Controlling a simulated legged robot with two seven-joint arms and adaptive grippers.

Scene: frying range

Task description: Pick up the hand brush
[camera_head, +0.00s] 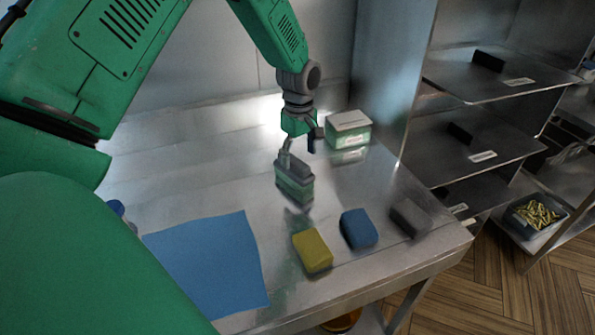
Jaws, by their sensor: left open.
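A small block with a dark grey top and green sides (294,182), which looks like the hand brush, is near the middle of the metal table (190,180). Its reflection shows on the shiny surface just below it. My left gripper (300,147) is above it, pointing down, with its fingers apart. One finger comes down close to the brush's top; I cannot tell whether it touches. The other finger is to the right, clear of the brush. My right gripper is not in view.
A green and white box (348,130) stands behind and right of the brush. A yellow sponge (312,250), a blue sponge (358,229) and a grey block (410,217) lie nearer the right edge. A blue cloth (205,262) lies at front left. Metal shelves (480,75) stand at right.

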